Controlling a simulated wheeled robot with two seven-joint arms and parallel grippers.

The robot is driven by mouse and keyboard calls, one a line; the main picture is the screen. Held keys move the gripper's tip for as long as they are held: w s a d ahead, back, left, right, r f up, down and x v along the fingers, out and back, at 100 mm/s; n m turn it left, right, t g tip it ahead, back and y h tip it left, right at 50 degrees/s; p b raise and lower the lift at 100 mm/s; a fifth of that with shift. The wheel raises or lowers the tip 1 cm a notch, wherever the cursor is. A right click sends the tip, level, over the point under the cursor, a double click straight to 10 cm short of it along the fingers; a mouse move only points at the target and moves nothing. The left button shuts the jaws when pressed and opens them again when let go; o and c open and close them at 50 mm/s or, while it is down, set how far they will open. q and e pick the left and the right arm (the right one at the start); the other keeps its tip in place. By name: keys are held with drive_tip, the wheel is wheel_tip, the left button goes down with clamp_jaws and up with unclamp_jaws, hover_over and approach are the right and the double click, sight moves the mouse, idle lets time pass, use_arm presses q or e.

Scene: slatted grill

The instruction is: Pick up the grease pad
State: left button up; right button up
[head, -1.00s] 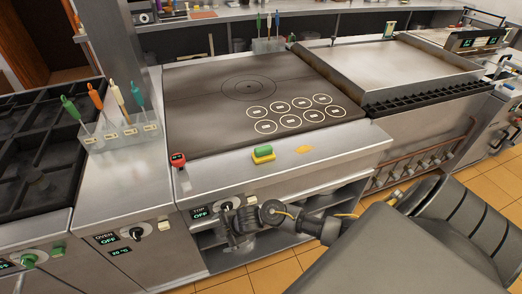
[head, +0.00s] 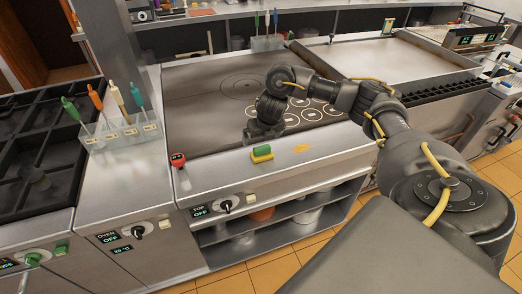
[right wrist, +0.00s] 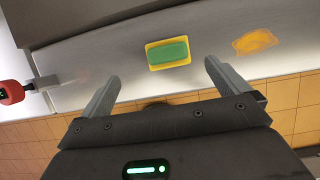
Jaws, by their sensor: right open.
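The grease pad, a small block with a green top and yellow base, lies on the steel front ledge of the hot plate in the head view (head: 262,155). It also shows in the right wrist view (right wrist: 168,53), framed between the finger directions but beyond the fingertips. My right gripper (head: 261,138) hangs just behind and above the pad in the head view. In the right wrist view the gripper (right wrist: 161,73) has its two fingers spread apart with nothing between them. My left gripper does not show.
A yellow grease smear (head: 301,148) lies on the ledge right of the pad. A red-headed object (head: 178,160) stands at the ledge's left end. The hot plate (head: 195,105) has white ring markings, partly hidden by my arm. A holder with coloured-handled tools (head: 121,134) stands left.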

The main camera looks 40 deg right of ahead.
sight(262, 147)
drive_tip(key=b+x, duration=0.1)
drive_tip(key=x, duration=0.1)
drive_tip(key=b+x, duration=0.1)
drive_tip(key=x, duration=0.2)
drive_tip(key=shift+s+d+b, duration=0.1)
drive_tip(key=shift+d+b, duration=0.15)
drive_tip(key=shift+b, duration=0.05)
drive_tip(key=shift+d+f, duration=0.1)
drive_tip(key=shift+f, duration=0.4)
drive_tip(key=x, duration=0.1)
drive_tip(key=p+x, duration=0.1)
drive_tip(key=x, duration=0.1)
drive_tip(key=shift+s+d+f, duration=0.1)
drive_tip(key=shift+d+f, duration=0.1)
drive_tip(key=shift+f, duration=0.15)
drive_tip(key=shift+w+d+f, duration=0.1)
drive_tip(key=shift+w+f, duration=0.1)
drive_tip(key=shift+f, duration=0.3)
drive_tip(key=c, duration=1)
drive_tip(key=shift+r, duration=0.1)
